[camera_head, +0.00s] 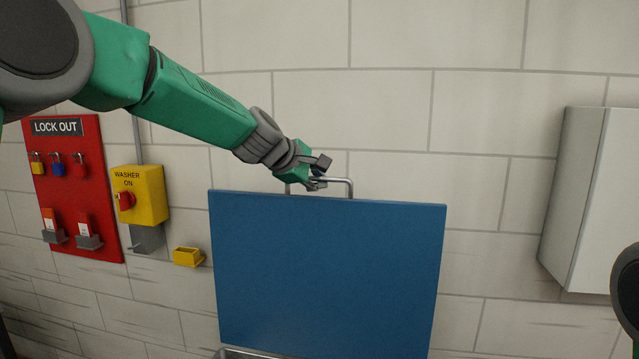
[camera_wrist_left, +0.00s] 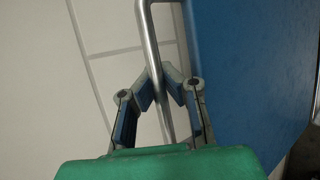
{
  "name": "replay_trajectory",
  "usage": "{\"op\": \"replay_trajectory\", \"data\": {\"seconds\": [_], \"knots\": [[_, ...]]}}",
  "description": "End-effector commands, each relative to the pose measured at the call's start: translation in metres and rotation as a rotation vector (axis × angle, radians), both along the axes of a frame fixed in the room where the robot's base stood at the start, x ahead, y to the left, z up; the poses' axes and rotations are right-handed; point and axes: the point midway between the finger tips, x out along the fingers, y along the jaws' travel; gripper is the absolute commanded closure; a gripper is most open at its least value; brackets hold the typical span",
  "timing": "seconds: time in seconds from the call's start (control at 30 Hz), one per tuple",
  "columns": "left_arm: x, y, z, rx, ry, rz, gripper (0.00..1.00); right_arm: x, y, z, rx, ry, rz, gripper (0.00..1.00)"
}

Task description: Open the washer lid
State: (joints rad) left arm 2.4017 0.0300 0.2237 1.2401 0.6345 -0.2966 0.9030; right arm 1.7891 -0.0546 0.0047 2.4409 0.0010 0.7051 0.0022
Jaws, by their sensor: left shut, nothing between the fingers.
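The washer lid is a large blue panel (camera_head: 325,275) standing upright, its broad face toward me in the head view. A metal bar handle (camera_head: 350,187) rises from its top edge. In the left wrist view, the blue lid (camera_wrist_left: 250,70) fills the right side and the handle (camera_wrist_left: 149,35) runs down to the fingers. My right gripper is out of view.
A red lock-out board (camera_head: 95,155) with padlocks and a yellow washer switch box (camera_head: 150,195) hang on the tiled wall at left. A small yellow holder (camera_head: 187,257) is beside the lid. A white cabinet (camera_head: 590,200) is at right. A metal rim (camera_head: 235,353) shows below the lid.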

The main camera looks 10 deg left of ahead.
Motion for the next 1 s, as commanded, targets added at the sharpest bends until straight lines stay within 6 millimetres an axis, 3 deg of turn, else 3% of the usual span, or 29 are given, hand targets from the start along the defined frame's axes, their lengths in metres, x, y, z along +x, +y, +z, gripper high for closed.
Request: {"op": "replay_trajectory", "data": {"seconds": [0.1, 0.2, 0.6, 1.0], "knots": [[0.002, 0.0, 0.008, -0.004, -0.015, 0.004, 1.0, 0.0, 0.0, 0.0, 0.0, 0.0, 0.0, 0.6], [0.002, 0.0, 0.008, -0.004, -0.014, 0.004, 0.69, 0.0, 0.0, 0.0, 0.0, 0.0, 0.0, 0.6], [-0.001, 0.003, 0.006, -0.002, -0.005, 0.004, 0.69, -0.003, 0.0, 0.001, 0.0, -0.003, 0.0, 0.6], [-0.06, 0.031, 0.05, -0.002, -0.009, 0.003, 0.69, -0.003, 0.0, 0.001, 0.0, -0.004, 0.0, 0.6]]}}
